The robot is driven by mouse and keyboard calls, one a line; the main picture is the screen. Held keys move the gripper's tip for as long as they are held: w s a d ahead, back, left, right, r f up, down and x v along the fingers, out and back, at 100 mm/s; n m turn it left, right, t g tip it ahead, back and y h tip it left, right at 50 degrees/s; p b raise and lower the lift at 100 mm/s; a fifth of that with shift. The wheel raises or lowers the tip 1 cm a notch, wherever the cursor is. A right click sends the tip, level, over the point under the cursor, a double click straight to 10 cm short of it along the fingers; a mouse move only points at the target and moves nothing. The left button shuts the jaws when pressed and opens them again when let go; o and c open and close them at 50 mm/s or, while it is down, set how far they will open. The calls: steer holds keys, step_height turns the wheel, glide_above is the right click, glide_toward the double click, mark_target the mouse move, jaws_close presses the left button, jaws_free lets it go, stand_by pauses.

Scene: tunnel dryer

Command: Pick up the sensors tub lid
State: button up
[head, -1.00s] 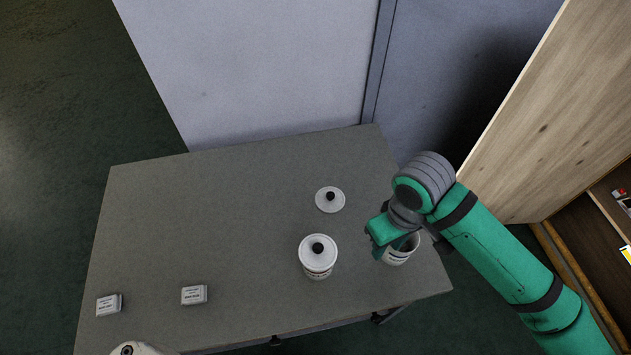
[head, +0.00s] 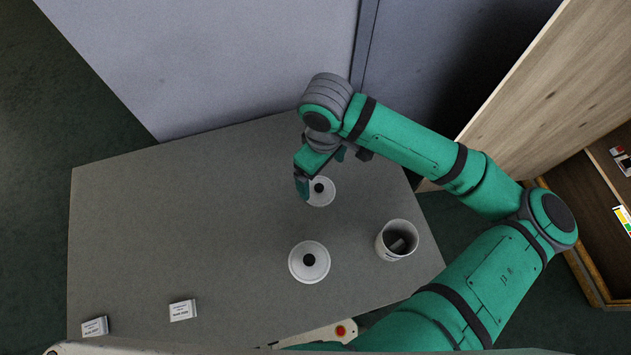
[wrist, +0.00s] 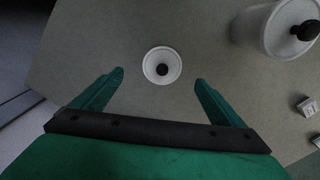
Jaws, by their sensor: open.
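A loose round white lid (head: 321,192) with a black knob lies flat on the grey table. In the wrist view the lid (wrist: 162,66) shows whole, a little beyond and between the two fingertips. My gripper (head: 309,178) is open and empty, above the lid, with a finger covering part of its left side in the head view. The open gripper also shows in the wrist view (wrist: 159,80). An open white tub (head: 398,240) with something dark and grey inside stands to the right. I cannot read which tub is the sensors one.
A second white tub with its lid on (head: 309,262) stands in front of the loose lid. Two small white labelled boxes (head: 182,310) (head: 95,327) lie at the front left. The left and middle of the table (head: 170,220) are clear. A grey cabinet wall (head: 220,60) stands behind.

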mark_target(319, 187)
steer(key=shift+s+f, duration=0.15)
steer(key=shift+f, duration=0.45)
steer(key=shift+s+f, duration=0.15)
steer(key=shift+f, duration=0.45)
steer(key=shift+s+a+f, duration=0.2)
steer(key=shift+a+f, duration=0.05)
steer(key=shift+f, duration=0.25)
steer(key=shift+w+a+f, duration=0.1)
steer(key=shift+w+f, duration=0.1)
steer(key=shift+f, duration=1.1)
steer(key=shift+w+f, duration=0.2)
steer(key=shift+f, duration=1.05)
steer(key=c, duration=1.1)
